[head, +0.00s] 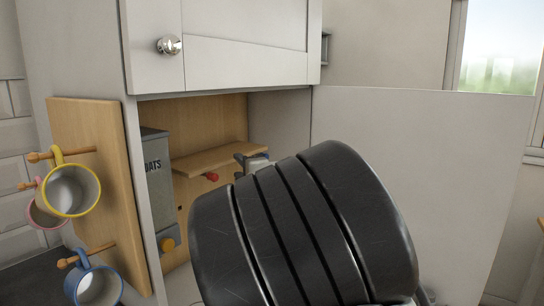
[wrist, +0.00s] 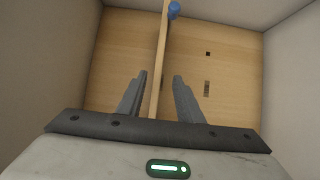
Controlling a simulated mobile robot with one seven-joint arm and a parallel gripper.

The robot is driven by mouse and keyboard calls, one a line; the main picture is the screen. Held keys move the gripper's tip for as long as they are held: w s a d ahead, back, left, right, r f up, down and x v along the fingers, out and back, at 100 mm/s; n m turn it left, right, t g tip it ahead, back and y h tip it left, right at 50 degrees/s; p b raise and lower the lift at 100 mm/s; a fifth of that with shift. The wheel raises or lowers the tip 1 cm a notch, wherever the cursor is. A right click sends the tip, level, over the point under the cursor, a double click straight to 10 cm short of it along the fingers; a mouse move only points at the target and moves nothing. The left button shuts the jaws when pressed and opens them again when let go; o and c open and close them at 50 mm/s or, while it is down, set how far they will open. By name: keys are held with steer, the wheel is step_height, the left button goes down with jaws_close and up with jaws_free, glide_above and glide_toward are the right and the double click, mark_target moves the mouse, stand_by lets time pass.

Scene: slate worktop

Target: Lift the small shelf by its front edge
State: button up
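The small shelf (head: 215,158) is a thin light-wood board inside the open cabinet, against its wooden back. In the wrist view the shelf (wrist: 160,60) shows nearly edge-on, running between the two fingers. My gripper (wrist: 160,80) is open, with one finger on each side of the board and a visible gap on both sides. In the head view my gripper (head: 243,165) shows only in part at the shelf's right end; my black arm hides the rest. A red peg (head: 211,177) sits under the shelf in the head view, and a blue peg (wrist: 174,9) beside it in the wrist view.
A grey oats tin (head: 157,180) stands left of the shelf. The upper cabinet door (head: 245,60) is shut above the opening. An open door panel (head: 440,150) stands at the right. Mugs (head: 73,190) hang on pegs outside left.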

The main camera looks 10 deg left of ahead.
mark_target(234, 160)
steer(key=shift+x, duration=3.5)
steer(key=shift+s+a+r, duration=0.1)
steer(key=shift+r, duration=0.15)
jaws_close()
